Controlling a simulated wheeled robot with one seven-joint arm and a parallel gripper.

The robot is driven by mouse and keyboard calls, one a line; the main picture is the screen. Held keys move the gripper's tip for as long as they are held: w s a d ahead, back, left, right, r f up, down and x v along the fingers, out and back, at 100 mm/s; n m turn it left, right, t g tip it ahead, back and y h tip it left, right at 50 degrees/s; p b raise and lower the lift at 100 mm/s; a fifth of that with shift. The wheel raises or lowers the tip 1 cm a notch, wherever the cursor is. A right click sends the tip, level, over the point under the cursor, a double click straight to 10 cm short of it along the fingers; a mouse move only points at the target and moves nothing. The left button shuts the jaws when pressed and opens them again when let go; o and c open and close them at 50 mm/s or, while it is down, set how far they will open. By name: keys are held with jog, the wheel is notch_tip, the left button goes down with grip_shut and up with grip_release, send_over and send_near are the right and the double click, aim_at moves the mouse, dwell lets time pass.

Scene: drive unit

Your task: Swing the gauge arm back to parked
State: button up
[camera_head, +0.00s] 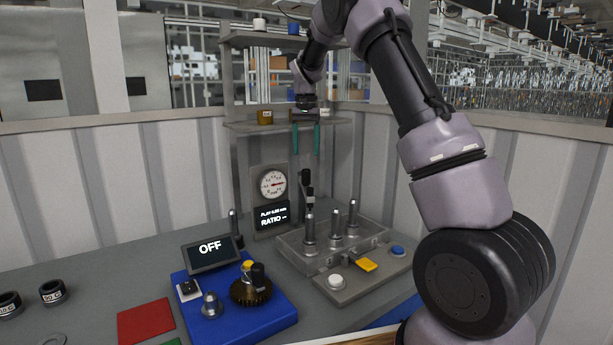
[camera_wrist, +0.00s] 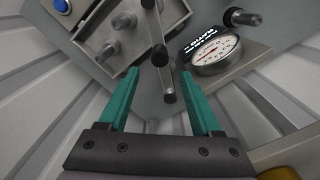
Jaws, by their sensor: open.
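The gauge arm (camera_head: 308,190) is a dark, jointed piece standing at the back of the grey fixture, just right of the dial. In the wrist view my gripper (camera_wrist: 160,77) is open, and the bar lies between the fingertips in the picture. I see no contact. The round dial gauge (camera_head: 272,184) has a red needle; its display reads "RATIO --".
The grey fixture (camera_head: 318,281) carries several upright metal pins, a yellow tab (camera_head: 367,265) and a blue button (camera_head: 398,250). A blue base (camera_head: 262,318) holds a dark gear and an "OFF" screen (camera_head: 210,248). A shelf (camera_head: 245,127) runs behind my gripper. A red mat (camera_head: 146,322) lies front left.

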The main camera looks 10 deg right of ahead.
aim_at(306, 175)
notch_tip(306, 175, down, 10)
jog(key=shift+r, duration=0.15)
dwell(0.3)
grip_shut()
dwell(1.3)
